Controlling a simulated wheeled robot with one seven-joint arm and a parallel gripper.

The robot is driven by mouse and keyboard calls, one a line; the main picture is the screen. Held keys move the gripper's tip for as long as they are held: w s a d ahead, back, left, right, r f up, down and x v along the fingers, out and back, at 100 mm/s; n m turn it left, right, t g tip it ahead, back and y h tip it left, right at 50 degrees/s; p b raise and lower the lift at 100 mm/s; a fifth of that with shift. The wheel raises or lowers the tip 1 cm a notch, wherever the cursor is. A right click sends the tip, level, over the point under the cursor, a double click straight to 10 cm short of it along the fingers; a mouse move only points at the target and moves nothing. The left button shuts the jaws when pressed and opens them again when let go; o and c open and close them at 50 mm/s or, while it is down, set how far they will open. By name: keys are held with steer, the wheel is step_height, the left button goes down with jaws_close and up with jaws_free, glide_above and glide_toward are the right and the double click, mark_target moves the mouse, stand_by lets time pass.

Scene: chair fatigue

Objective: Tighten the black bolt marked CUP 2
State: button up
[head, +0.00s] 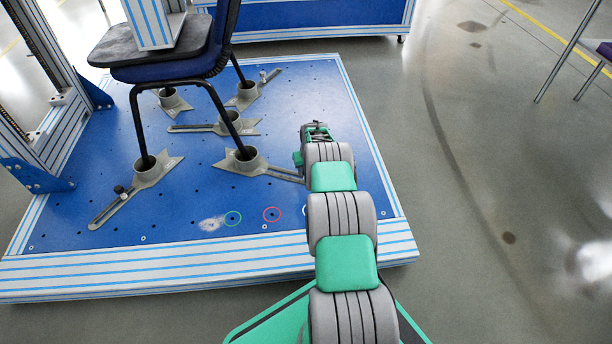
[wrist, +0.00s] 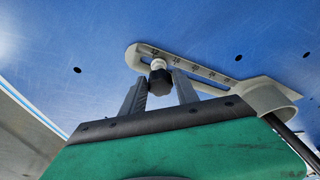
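In the wrist view a bolt with a black knob (wrist: 160,82) and a pale upper part stands in the slotted arm (wrist: 205,73) of a grey cup (wrist: 268,97). My gripper (wrist: 160,79) is open, with one finger on each side of the black knob and a visible gap on both sides. In the head view my gripper (head: 318,130) is at the right part of the blue platform, right of the front right cup (head: 243,160). My arm hides the end of that cup's slotted arm and its bolt there. No CUP 2 marking is readable.
A dark blue chair (head: 185,65) stands with its legs in grey cups on the blue platform (head: 290,110). Another black bolt (head: 119,190) sits on the front left cup's arm. A striped upright frame (head: 60,120) stands at left.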

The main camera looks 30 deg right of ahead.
steer(key=o, duration=0.3)
steer(key=shift+d+f+n+b, duration=0.1)
steer(key=shift+f+n+b, duration=0.05)
steer(key=shift+n+b, duration=0.55)
steer(key=shift+n+y+b, duration=0.3)
steer(key=shift+n+b, duration=0.1)
steer(key=shift+n, duration=0.1)
steer(key=shift+r+n, duration=0.2)
steer(key=shift+n, duration=0.6)
steer(key=n+y, duration=0.1)
steer(key=n, duration=0.3)
steer(key=shift+c, duration=0.4)
